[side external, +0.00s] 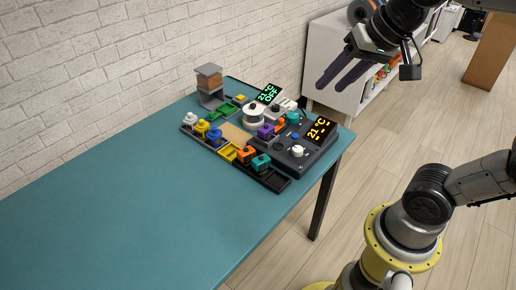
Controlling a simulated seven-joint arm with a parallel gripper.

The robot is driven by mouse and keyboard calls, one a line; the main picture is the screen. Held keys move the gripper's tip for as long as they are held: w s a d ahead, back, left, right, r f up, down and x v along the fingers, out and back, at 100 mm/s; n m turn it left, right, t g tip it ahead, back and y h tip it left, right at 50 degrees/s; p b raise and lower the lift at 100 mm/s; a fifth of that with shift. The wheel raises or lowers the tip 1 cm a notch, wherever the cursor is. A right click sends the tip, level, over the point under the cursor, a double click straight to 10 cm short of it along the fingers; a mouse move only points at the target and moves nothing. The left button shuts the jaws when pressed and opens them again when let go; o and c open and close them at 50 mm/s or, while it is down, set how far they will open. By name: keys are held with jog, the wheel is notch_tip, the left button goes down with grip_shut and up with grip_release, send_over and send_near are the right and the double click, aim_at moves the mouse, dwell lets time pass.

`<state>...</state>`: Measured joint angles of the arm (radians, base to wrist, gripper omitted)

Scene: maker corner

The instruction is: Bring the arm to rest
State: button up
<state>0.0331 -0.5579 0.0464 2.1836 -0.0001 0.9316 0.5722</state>
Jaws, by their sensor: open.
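My gripper (340,71) is at the upper right, raised in the air beyond the table's right end. Its two dark fingers are apart and point down to the left, with nothing between them. My arm's lower links and yellow-ringed joint stand at the lower right, beside the table. The middle of the arm runs out of the picture at the top right.
The teal table (130,215) holds a cluster of trays with coloured blocks and a dark device with a lit display (320,129) at its far right corner. A white cabinet (330,60) stands behind the gripper. The table's left and front are clear.

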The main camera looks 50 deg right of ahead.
jog(key=s+f+n, duration=0.7)
jog(key=shift+s+a+g, duration=0.3)
jog(key=shift+s+a, duration=0.1)
